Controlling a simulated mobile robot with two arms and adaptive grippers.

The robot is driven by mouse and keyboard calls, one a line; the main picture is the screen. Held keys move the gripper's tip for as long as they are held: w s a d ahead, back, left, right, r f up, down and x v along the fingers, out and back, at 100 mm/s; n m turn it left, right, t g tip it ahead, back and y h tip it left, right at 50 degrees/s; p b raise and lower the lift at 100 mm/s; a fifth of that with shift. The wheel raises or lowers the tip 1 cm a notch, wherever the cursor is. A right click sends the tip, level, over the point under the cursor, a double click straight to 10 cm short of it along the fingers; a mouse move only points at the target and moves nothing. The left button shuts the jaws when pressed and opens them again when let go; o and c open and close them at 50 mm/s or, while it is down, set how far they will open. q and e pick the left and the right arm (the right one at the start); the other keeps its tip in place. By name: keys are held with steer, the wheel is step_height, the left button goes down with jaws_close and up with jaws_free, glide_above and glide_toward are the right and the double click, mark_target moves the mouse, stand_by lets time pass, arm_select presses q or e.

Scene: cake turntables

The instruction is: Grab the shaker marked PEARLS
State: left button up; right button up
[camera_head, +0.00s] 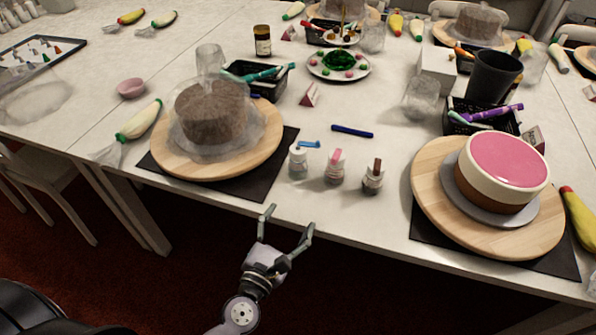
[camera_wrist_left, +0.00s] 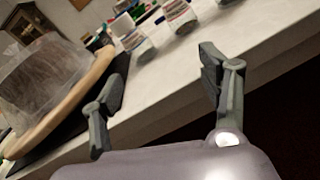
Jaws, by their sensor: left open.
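My left gripper (camera_head: 288,222) is open and empty, in front of the table edge and apart from the shakers. In the left wrist view its fingers (camera_wrist_left: 160,66) are spread, with shakers (camera_wrist_left: 141,46) beyond them at the top, partly cut off. My right gripper is not in view.
A wrapped brown cake (camera_head: 210,111) sits on a wooden turntable (camera_head: 173,160) left of the shakers. A pink-topped cake (camera_head: 508,160) stands on another turntable (camera_head: 431,185) at right. A blue pen (camera_head: 352,131) lies behind the shakers.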

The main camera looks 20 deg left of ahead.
arm_select(q)
steer(key=a+n+y, duration=0.1)
steer(key=n, duration=0.1)
steer(key=a+r+n, duration=0.1)
steer(key=n, duration=0.1)
steer(key=shift+w+r+n+t+y, duration=0.1)
steer(key=shift+r+n+t+y, duration=0.1)
steer(key=shift+n+t+y, duration=0.15)
steer(key=p, duration=0.2)
glide_toward(295, 167)
steer(key=shift+n+y, duration=0.25)
steer(key=shift+n, duration=0.2)
steer(key=w, duration=0.6)
steer(key=shift+d, duration=0.2)
steer(key=w, duration=0.6)
steer(key=shift+w+a+f, duration=0.1)
steer(key=shift+w, duration=0.25)
steer(key=shift+s, duration=0.1)
steer(key=c, duration=1.4)
